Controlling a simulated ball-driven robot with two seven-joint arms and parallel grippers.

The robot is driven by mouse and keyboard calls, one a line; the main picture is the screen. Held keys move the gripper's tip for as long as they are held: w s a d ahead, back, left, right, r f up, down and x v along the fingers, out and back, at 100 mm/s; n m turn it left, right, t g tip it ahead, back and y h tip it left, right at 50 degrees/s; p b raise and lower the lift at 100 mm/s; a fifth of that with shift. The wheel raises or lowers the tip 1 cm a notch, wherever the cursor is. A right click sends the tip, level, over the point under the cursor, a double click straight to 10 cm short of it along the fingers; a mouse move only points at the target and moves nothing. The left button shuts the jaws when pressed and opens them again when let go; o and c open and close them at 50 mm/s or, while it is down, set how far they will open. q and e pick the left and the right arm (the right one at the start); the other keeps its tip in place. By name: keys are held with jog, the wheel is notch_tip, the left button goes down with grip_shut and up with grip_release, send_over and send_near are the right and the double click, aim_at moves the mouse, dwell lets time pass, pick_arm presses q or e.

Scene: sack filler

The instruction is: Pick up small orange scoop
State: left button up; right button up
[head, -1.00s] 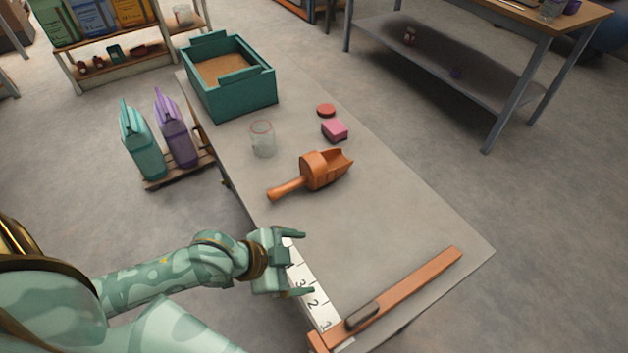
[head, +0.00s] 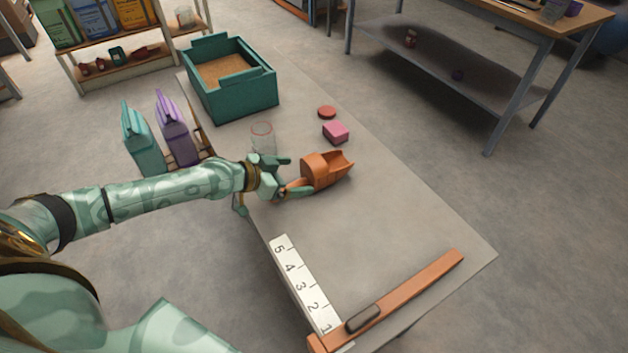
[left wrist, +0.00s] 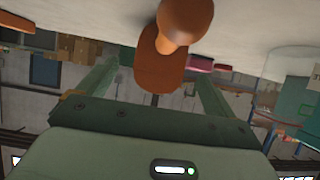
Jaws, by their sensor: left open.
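The orange scoop (head: 322,170) lies on the grey table with its handle toward my left gripper and its open mouth to the upper right. My left gripper (head: 291,176) is open at the handle end, and its fingers cover most of the handle in the head view. In the left wrist view the scoop's rounded handle end (left wrist: 185,22) shows ahead, between and above the two spread fingers (left wrist: 152,92). I cannot tell whether the fingers touch it. My right gripper is not in view.
A clear jar (head: 263,138) stands just behind my left gripper. A pink block (head: 335,132) and a red disc (head: 327,112) lie beyond the scoop. A teal box (head: 240,97) stands at the far end. The numbered strip (head: 300,281) and orange bar (head: 415,287) lie nearer.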

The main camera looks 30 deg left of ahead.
aim_at(307, 175)
pick_arm(q)
jog(key=b+x, duration=0.1)
jog(key=x, duration=0.5)
jog(key=shift+w+f+b, duration=0.15)
jog(key=shift+f+b, duration=0.15)
jog(key=shift+f, duration=0.05)
jog(key=shift+r, duration=0.1)
jog(key=c, duration=1.1)
